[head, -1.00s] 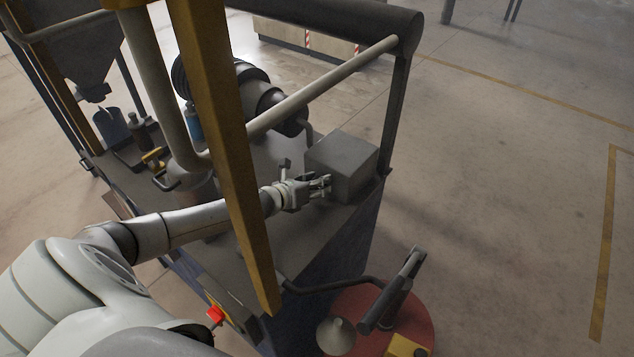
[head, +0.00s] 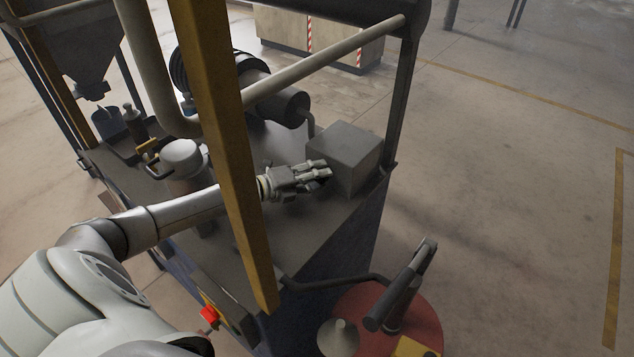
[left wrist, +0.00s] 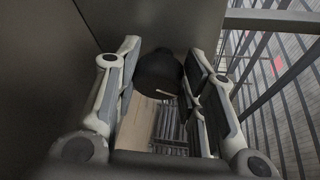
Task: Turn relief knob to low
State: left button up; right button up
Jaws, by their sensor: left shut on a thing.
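A grey box (head: 345,158) stands on the back right corner of the machine's dark top. My left gripper (head: 327,172) reaches in from the left and meets the left side of this box. In the left wrist view a dark round knob (left wrist: 160,70) sits between the two fingers, close to a dark flat face. The left gripper is shut on this knob. The fingers hide the knob in the head view. I cannot read any low mark or the knob's setting. My right gripper is not in view.
A yellow post (head: 222,150) stands in front of my left forearm. A pale pipe (head: 325,62) slants above the gripper. A motor (head: 270,98) and a capped cylinder (head: 184,160) stand on the machine top. A red disc (head: 428,318) lies at lower right.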

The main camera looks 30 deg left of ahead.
pick_arm(q)
jog(key=shift+a+f+n+t+h+b, duration=0.1)
jog(key=shift+n+t+h+b, duration=0.1)
jog(key=shift+n+b, duration=0.35)
jog(key=shift+f+n+t+h+b, duration=0.1)
jog(key=shift+n+t+b, duration=0.1)
jog(key=shift+n+b, duration=0.7)
jog(key=shift+n, duration=0.15)
jog(key=shift+r, duration=0.1)
jog(key=o, duration=1)
